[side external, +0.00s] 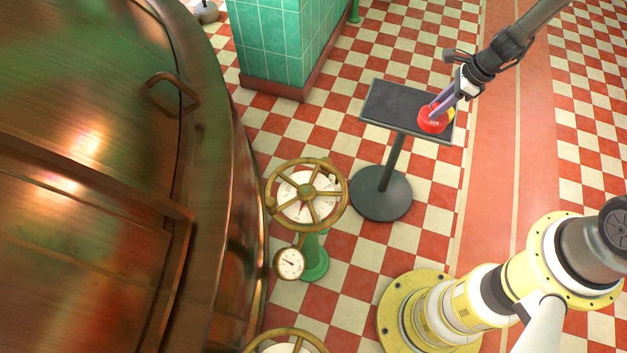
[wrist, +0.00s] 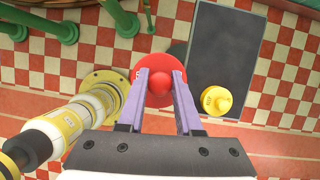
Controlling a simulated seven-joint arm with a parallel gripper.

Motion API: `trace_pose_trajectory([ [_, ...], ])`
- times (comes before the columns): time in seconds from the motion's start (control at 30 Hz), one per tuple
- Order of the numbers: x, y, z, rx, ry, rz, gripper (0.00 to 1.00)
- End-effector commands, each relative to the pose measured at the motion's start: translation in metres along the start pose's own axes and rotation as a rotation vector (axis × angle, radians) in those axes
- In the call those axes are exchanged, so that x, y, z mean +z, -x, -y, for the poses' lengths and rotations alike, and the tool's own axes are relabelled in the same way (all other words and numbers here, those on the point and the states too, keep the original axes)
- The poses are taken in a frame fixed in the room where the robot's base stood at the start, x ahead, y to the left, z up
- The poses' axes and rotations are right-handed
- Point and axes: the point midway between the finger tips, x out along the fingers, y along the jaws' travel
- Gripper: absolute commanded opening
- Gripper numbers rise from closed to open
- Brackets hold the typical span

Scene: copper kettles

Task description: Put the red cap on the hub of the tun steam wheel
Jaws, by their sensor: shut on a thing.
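The red cap (side external: 431,125) is a round disc with a knob on top. My gripper (side external: 439,108) is shut on its knob, also seen in the wrist view, where the red cap (wrist: 150,62) sits between the purple fingers (wrist: 161,88). There the cap appears beside the left edge of the dark tray, partly hidden by the fingers. A brass spoked handwheel (side external: 307,193) stands on a green post over a white dial, left of the tray. Its hub (side external: 307,190) shows no red cap. A second handwheel (side external: 285,345) is cut off at the bottom; I see no readable name on either.
A yellow cap (wrist: 216,100) lies on the dark tray table (side external: 392,103), which stands on a post with a round base. A small gauge (side external: 290,263) hangs below the near wheel. The large copper vessel (side external: 90,150) fills the left. A green tiled pillar (side external: 285,45) stands behind.

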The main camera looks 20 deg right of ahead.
Motion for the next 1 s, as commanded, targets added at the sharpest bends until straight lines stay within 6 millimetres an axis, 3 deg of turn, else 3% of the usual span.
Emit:
trace_pose_trajectory([
  [0.1, 0.039, -0.008, -0.046, 0.050, 0.115, -0.004, 0.00],
  [0.3, 0.089, -0.017, -0.129, 0.129, 0.313, -0.009, 0.00],
  [0.5, 0.120, -0.018, -0.207, 0.195, 0.498, -0.008, 0.00],
  [0.6, 0.130, -0.018, -0.236, 0.219, 0.568, -0.004, 0.00],
  [0.8, 0.141, -0.017, -0.267, 0.240, 0.647, 0.004, 0.00],
  [1.0, 0.157, -0.034, -0.266, 0.245, 0.659, 0.003, 0.00],
])
